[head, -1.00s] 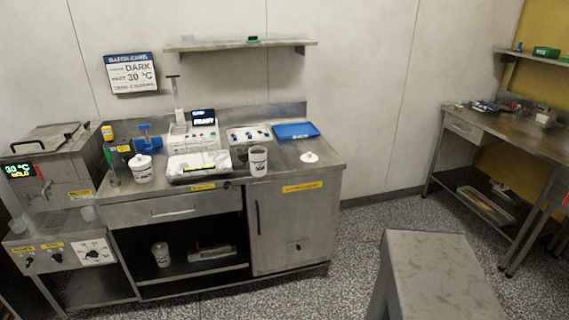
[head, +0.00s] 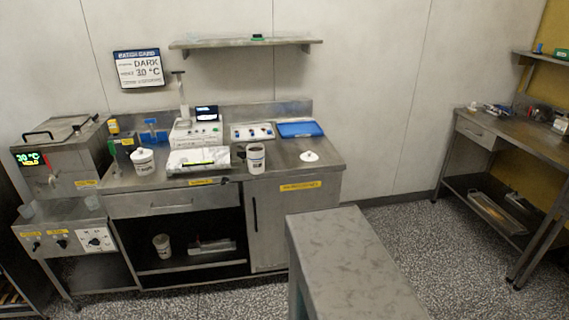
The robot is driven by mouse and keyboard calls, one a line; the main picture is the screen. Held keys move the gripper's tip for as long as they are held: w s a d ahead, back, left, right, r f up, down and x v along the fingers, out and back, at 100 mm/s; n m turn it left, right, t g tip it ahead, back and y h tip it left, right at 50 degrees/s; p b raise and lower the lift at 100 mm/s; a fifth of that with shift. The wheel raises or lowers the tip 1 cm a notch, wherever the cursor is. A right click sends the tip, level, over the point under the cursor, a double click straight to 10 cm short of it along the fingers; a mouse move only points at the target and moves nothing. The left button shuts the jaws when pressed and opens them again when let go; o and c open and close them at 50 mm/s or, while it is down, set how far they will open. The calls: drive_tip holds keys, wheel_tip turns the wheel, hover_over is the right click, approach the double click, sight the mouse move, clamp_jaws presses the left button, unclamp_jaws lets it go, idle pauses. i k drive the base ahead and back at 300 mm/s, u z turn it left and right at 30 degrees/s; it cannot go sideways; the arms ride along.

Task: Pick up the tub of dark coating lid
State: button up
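A white round lid with a small knob (head: 309,156) lies by itself on the right part of the steel counter (head: 325,172). To its left stands an open white tub (head: 256,158) with a dark label and dark contents at its mouth. Another white tub (head: 143,162) stands at the counter's left with a white lid on it. The labels are too small to read. My gripper is not in view.
A scale with a pale tray (head: 198,161) stands left of the open tub. A blue flat case (head: 299,129) lies behind the lid. A grey flat-topped block (head: 350,262) fills the near foreground. Speckled floor is clear between counter and right-hand bench (head: 500,137).

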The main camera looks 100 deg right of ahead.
sight(308, 156)
drive_tip(key=u, duration=0.4)
drive_tip(key=k, duration=2.8)
drive_tip(key=z, duration=0.65)
